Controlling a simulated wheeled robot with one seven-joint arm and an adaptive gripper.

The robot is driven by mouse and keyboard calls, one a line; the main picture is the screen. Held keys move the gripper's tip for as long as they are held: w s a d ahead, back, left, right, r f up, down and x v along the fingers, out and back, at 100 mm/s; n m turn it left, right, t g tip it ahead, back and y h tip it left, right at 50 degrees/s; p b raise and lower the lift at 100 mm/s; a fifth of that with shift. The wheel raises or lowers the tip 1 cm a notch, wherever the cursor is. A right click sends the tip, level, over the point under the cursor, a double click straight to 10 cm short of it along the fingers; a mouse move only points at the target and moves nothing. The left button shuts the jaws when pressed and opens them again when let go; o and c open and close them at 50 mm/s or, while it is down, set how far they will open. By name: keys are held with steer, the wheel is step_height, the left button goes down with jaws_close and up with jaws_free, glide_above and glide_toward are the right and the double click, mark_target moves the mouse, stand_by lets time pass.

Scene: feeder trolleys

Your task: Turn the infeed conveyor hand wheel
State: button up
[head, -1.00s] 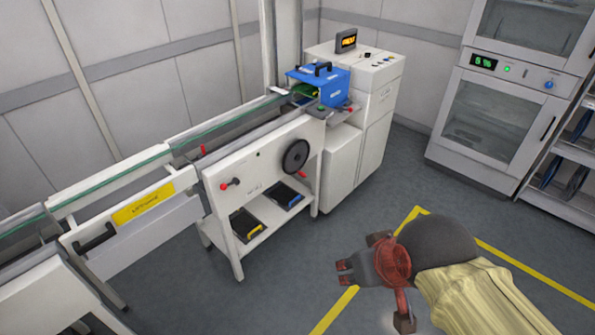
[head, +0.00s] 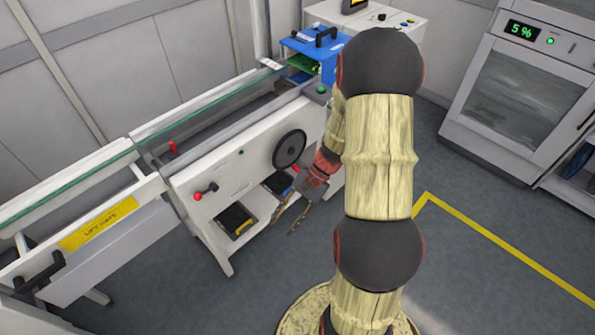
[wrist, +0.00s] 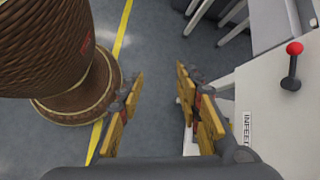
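The black hand wheel (head: 290,149) is on the white front panel of the infeed conveyor (head: 215,165). A red knob (head: 296,168) shows at its lower edge. My gripper (head: 294,222) is just below and right of the wheel in the head view, in front of the lower shelf. In the wrist view my gripper (wrist: 158,108) has its yellow-padded fingers wide apart with nothing between them. The wheel is not seen in the wrist view. A red-knobbed lever (wrist: 292,66) and an INFEED label (wrist: 246,128) show on the panel right of the fingers.
Black trays (head: 236,220) lie on the shelf under the panel. A red-knobbed lever (head: 205,190) sticks out left of the wheel. A blue box (head: 312,50) stands at the conveyor's far end. A lift gate (head: 100,225) is at left.

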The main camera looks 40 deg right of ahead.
steer(key=w+d+f+m+t+y, duration=0.1)
steer(key=w+d+f+m+t, duration=0.25)
steer(key=f, duration=0.25)
steer(key=w+d+f+m+t+y, duration=0.2)
steer(key=w+f+m+t, duration=0.1)
steer(key=f+m, duration=0.25)
steer(key=m+t+h, duration=1)
steer(key=t, duration=0.1)
glide_toward(298, 170)
steer(key=w+f, duration=0.1)
steer(key=w, duration=0.2)
steer(key=w+b, duration=0.2)
steer(key=w, duration=0.4)
steer(key=shift+w+a, duration=0.1)
steer(key=shift+a, duration=0.1)
steer(key=shift+w+b, duration=0.3)
steer(key=shift+w, duration=0.35)
steer(key=shift+c, duration=0.4)
steer(key=c, duration=0.7)
jaws_close()
